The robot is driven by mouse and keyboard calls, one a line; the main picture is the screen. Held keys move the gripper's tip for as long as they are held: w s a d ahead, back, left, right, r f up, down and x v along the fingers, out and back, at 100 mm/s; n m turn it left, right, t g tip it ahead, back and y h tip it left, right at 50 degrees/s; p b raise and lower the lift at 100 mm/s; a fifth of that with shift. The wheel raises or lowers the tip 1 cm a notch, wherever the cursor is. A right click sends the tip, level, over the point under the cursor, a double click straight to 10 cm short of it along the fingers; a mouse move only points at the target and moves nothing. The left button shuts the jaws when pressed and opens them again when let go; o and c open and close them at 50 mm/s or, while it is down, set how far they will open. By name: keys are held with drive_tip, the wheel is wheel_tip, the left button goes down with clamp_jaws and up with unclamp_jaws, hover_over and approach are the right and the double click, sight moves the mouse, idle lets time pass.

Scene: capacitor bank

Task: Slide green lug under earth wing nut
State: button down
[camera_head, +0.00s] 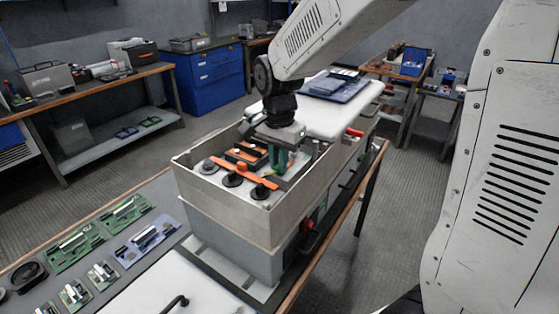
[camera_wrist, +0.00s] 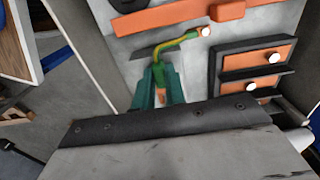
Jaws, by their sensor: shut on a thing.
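My gripper (camera_head: 283,160) reaches down into an open grey cabinet (camera_head: 222,222). In the wrist view its teal fingers (camera_wrist: 158,88) are shut on the green lug (camera_wrist: 158,72). A copper-coloured part shows between the fingers. A yellow-green lead (camera_wrist: 180,43) runs from the lug up and right to a small white-capped fitting (camera_wrist: 204,31) on the pale panel. I cannot make out the earth wing nut for certain, nor whether the lug touches anything under it. In the head view the fingers hide most of the lug.
Orange bars (camera_head: 245,173) and black round-based posts (camera_head: 232,180) stand left of my gripper inside the cabinet. Orange-faced black blocks (camera_wrist: 255,58) lie to the right in the wrist view. The cabinet walls rise around the work area. Circuit boards (camera_head: 126,213) lie on the bench at left.

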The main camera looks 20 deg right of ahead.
drive_tip(key=shift+w+d, duration=0.5)
drive_tip(key=shift+d, duration=0.2)
drive_tip(key=shift+w+d, duration=0.45)
drive_tip(key=shift+d, duration=0.2)
idle(0.6)
drive_tip(key=c, duration=1.4)
unclamp_jaws()
drive_tip(key=shift+d, duration=0.1)
drive_tip(key=shift+o, duration=0.2)
wheel_tip(320, 180, up, 8)
drive_tip(key=s+d+n+t, duration=0.1)
drive_tip(key=s+n, duration=1)
drive_tip(key=s, duration=1.5)
drive_tip(key=shift+s+d+r, duration=0.15)
drive_tip(key=shift+s+d, duration=0.2)
drive_tip(key=shift+d, duration=0.1)
